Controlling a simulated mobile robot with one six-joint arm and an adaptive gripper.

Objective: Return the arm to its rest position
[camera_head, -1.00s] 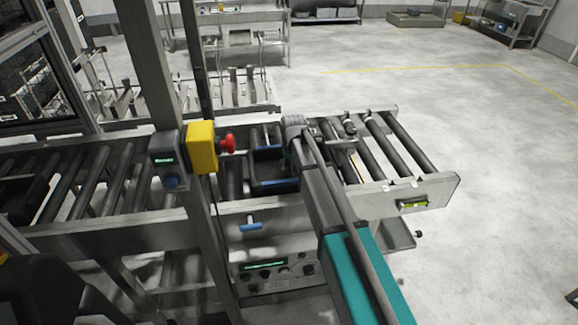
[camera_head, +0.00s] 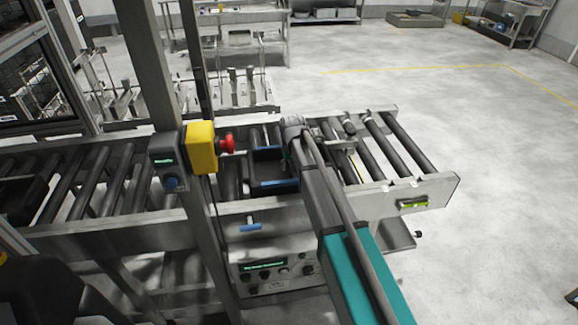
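My arm reaches from the bottom right out over the roller conveyor (camera_head: 408,158), with a teal link nearest the camera and a dark grey link beyond it. The arm's far end is above the rollers. My gripper cannot be made out; the arm's far end hides it or it blends with the parts there. A dark tray with blue edges (camera_head: 273,184) lies on the rollers just left of the arm.
A yellow box with a red stop button (camera_head: 203,146) is on the post left of the arm. A control panel (camera_head: 266,268) with a display is below the conveyor. More rollers (camera_head: 80,185) run left.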

